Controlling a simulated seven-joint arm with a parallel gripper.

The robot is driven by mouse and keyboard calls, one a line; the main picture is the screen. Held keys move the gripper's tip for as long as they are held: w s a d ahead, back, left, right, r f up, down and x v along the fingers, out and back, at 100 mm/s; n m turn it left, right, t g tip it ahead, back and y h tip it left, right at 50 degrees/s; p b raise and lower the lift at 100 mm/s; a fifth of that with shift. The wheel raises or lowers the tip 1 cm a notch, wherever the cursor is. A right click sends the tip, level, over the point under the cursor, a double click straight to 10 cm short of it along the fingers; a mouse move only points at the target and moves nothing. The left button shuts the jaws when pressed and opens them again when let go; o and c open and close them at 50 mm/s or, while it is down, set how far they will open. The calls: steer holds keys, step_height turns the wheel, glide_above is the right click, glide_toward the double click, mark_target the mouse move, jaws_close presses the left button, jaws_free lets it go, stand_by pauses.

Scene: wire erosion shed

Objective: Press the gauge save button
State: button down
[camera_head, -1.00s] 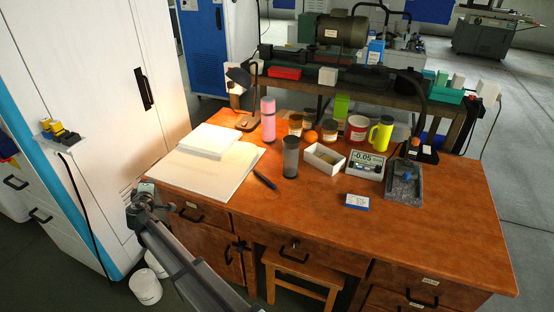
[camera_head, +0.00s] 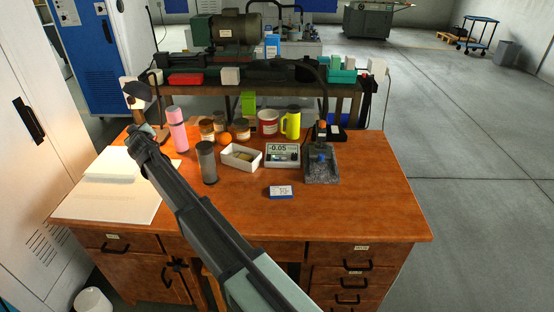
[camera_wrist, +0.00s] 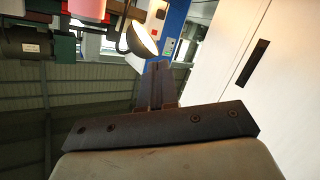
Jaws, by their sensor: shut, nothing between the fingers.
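The gauge (camera_head: 283,149) is a small white box with a display reading -0.05, standing on the wooden desk right of the middle. Small dark controls show below its display, but their labels are too small to read, so I cannot tell which one is save. My gripper (camera_head: 138,133) is raised at the desk's left side near the lamp, well to the left of the gauge. In the wrist view its fingers (camera_wrist: 158,72) are shut with nothing between them. The gauge does not show in the wrist view.
Between gripper and gauge stand a pink bottle (camera_head: 178,131), a dark grey cup (camera_head: 207,163), jars and a white tray (camera_head: 240,165). A black lamp (camera_head: 136,91) is behind the gripper. A granite stand (camera_head: 322,171) is right of the gauge. The desk's right front (camera_head: 360,205) is clear.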

steer(key=w+d+r+m+h, duration=0.2)
steer(key=w+d+m, duration=0.2)
steer(key=w+d, duration=0.6)
steer(key=m+g, duration=0.6)
steer(key=m, duration=0.4)
glide_above(286, 159)
step_height(286, 159, down, 9)
steer(key=shift+h, duration=0.4)
steer(key=shift+f, duration=0.1)
steer(key=shift+f, duration=0.1)
steer(key=shift+f, duration=4.3)
steer(key=shift+f, duration=0.25)
steer(key=shift+f, duration=0.2)
